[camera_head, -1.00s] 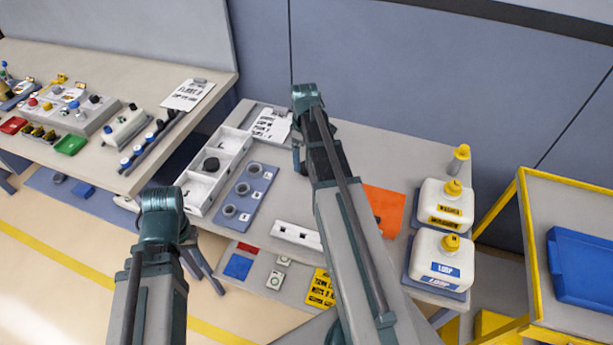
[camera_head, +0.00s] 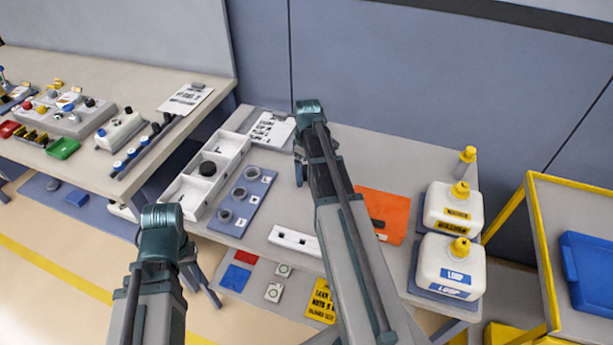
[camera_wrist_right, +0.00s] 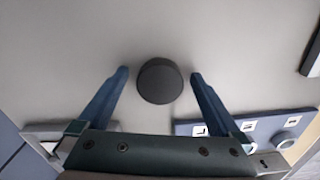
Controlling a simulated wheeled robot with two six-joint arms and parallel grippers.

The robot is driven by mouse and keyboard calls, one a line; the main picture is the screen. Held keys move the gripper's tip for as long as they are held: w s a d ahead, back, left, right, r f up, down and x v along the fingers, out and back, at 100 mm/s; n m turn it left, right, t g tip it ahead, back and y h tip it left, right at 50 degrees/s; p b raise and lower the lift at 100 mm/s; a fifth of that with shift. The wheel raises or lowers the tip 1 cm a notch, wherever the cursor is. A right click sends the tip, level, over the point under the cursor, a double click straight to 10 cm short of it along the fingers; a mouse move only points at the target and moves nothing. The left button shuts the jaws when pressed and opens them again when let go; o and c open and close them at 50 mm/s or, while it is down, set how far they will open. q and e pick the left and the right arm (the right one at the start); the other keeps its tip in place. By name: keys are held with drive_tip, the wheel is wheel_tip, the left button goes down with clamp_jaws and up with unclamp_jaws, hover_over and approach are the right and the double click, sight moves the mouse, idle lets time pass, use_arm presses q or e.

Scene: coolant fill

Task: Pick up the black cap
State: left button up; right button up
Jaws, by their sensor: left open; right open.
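A black round cap (camera_wrist_right: 160,81) stands on the grey bench top in the right wrist view. My right gripper (camera_wrist_right: 159,74) is open, with one blue finger on each side of the cap. Gaps show between the cap and both fingers. In the head view my right gripper (camera_head: 299,168) points down over the bench, and that cap is hidden behind my arm. Another black round piece (camera_head: 208,168) sits in the white compartment tray (camera_head: 190,205). My left gripper (camera_head: 188,252) is open, low in front of the bench, and its fingers are mostly hidden.
A blue rack (camera_head: 256,190) with several rings lies left of my right gripper. A white slotted block (camera_head: 294,241) lies nearer the front edge. An orange mat (camera_head: 394,208) and two white jugs (camera_head: 452,208) are to the right. A printed sheet (camera_head: 270,129) lies behind.

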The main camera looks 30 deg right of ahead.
drive_tip(key=c, duration=1.4)
use_arm(q)
drive_tip(key=shift+r, duration=0.15)
use_arm(e)
drive_tip(key=shift+r, duration=0.1)
